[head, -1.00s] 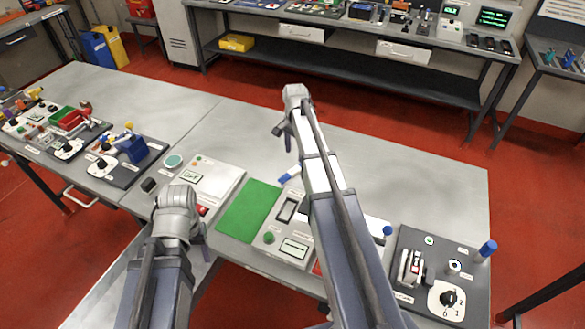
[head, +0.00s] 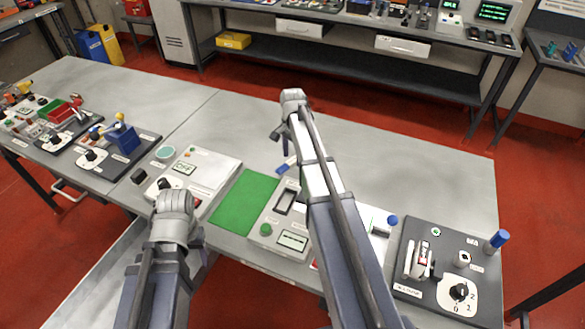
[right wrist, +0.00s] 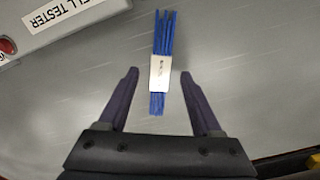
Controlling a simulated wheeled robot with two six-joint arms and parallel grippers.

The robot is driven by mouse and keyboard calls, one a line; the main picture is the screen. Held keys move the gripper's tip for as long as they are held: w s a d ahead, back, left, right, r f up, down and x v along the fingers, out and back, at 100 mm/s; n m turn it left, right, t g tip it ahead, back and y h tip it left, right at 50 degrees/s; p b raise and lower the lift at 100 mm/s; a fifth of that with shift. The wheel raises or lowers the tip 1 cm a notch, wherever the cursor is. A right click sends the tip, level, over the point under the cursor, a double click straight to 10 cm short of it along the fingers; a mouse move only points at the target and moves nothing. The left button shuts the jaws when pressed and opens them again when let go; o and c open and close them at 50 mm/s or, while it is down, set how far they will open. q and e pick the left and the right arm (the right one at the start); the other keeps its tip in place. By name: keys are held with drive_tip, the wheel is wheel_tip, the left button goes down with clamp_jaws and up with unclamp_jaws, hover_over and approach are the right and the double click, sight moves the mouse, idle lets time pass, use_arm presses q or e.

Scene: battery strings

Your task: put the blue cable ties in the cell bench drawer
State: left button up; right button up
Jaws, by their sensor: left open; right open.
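The blue cable ties (head: 284,168) lie on the bench top in the head view, partly hidden by my right arm. In the right wrist view the ties (right wrist: 163,45) are a narrow bundle with a white label band. My right gripper (head: 284,140) is open, and its fingers (right wrist: 158,75) stand either side of the bundle's near end without touching it. My left gripper (head: 176,205) is over the bench's front edge; its fingers are mostly hidden. A pale grey surface (head: 92,295) below that edge looks like a pulled-out drawer, partly covered by my left arm.
A cell tester (right wrist: 85,20) sits left of the ties in the right wrist view. A green mat (head: 243,203), panels and a dark switch board (head: 425,285) line the bench front. The bench top (head: 400,165) behind them is clear.

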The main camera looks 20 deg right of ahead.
drive_tip(key=shift+f, duration=0.55)
drive_tip(key=shift+r, duration=0.1)
clamp_jaws()
